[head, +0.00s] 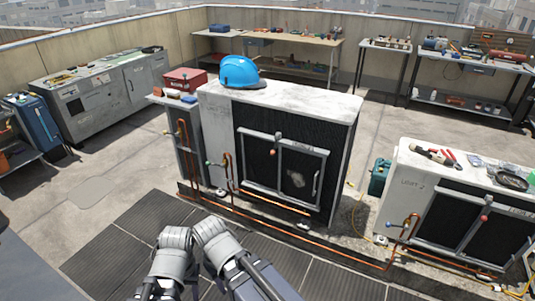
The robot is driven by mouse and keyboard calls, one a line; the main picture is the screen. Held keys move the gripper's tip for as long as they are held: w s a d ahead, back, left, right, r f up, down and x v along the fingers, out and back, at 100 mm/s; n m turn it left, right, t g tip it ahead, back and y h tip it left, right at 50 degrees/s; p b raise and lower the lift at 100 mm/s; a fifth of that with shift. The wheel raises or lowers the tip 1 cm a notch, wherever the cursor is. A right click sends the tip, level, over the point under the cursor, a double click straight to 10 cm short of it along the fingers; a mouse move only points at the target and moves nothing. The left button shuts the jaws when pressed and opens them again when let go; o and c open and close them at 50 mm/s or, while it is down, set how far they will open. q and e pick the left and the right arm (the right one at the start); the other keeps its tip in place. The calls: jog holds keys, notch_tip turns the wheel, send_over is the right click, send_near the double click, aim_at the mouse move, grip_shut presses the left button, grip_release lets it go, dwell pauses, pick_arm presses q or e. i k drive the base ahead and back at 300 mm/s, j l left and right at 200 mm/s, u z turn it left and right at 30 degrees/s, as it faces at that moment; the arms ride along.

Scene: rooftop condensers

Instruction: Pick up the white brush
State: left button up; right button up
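I cannot make out a white brush anywhere in the head view. A small pale patch (297,179) shows on the dark grille of the nearer condenser, but I cannot tell what it is. Grey joints of my two arms show close together at the bottom, left of centre, over the dark mat. No gripper fingers can be seen on either arm, and nothing is seen held.
A condenser (285,95) bears a blue hard hat (239,73); a second condenser (450,178) at right bears tools. A red toolbox (185,80), grey cabinet (95,97) and workbenches (290,40) stand behind. Copper pipes (290,227) run low before the condensers. The dark mat (125,240) is clear at left.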

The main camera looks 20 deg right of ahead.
aim_at(172, 94)
jog(key=i+j+u, duration=0.1)
jog(key=i+u, duration=0.3)
jog(key=i, duration=1.45)
jog(key=i+j+z, duration=0.15)
jog(key=i+z, duration=0.35)
jog(key=i, duration=0.15)
jog(key=i+j+z, duration=0.45)
jog(key=i, duration=0.15)
jog(key=i+j+z, duration=0.95)
jog(key=j, duration=0.4)
